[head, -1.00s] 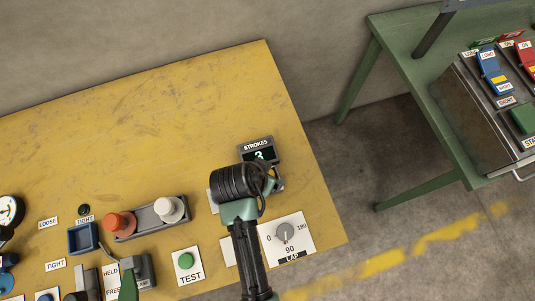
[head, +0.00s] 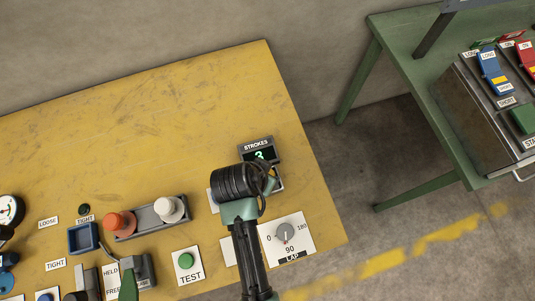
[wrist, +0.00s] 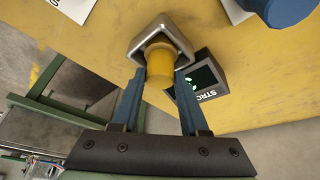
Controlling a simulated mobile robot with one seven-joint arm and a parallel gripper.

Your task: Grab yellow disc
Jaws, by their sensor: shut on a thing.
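The yellow disc (wrist: 159,66) shows in the wrist view as a short yellow cylinder, seen partly inside a square metal-rimmed holder (wrist: 177,36) on the yellow table. My gripper (wrist: 160,74) has its two blue fingers on either side of the yellow piece and is shut on it. How deep the piece sits in the holder cannot be told. In the head view my dark wrist covers the fingers and the disc, just below the STROKES display (head: 258,150), which reads 3.
The STROKES display also shows close to the fingers in the wrist view (wrist: 203,82). On the table are the LAP dial (head: 285,233), the green TEST button (head: 185,261), and red and white knobs (head: 120,222). The table's back is clear. A green bench (head: 400,60) stands at right.

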